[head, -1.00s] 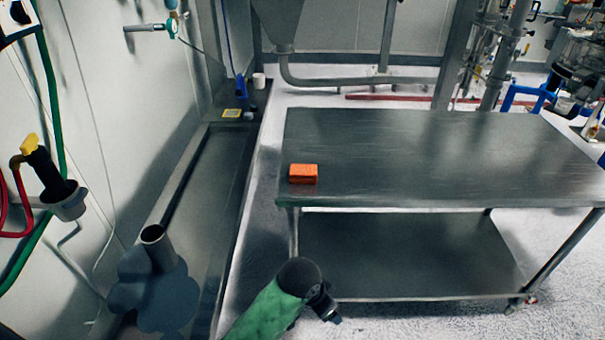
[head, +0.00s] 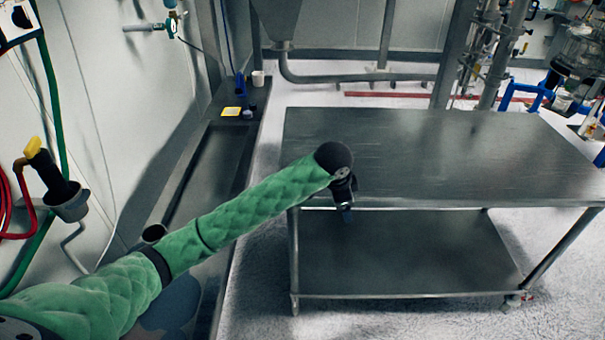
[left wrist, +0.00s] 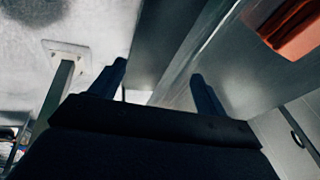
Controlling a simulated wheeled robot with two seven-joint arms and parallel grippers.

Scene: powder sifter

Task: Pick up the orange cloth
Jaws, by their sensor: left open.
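The orange cloth (left wrist: 292,28) shows at the top right corner of the left wrist view, partly cut off by the frame edge. In the head view it is hidden behind my green left arm. My left gripper (head: 347,214) appears at the front edge of the steel table (head: 450,150), pointing down. In the left wrist view its two dark fingers (left wrist: 158,75) are apart with nothing between them. The cloth lies off to one side of the fingers and does not touch them. My right gripper is not in view.
The table has a lower shelf (head: 410,250), and its top looks bare beyond my arm. A long sink (head: 205,165) runs along the wall at left. A yellow item (head: 231,112) and a white cup (head: 258,78) stand at its far end.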

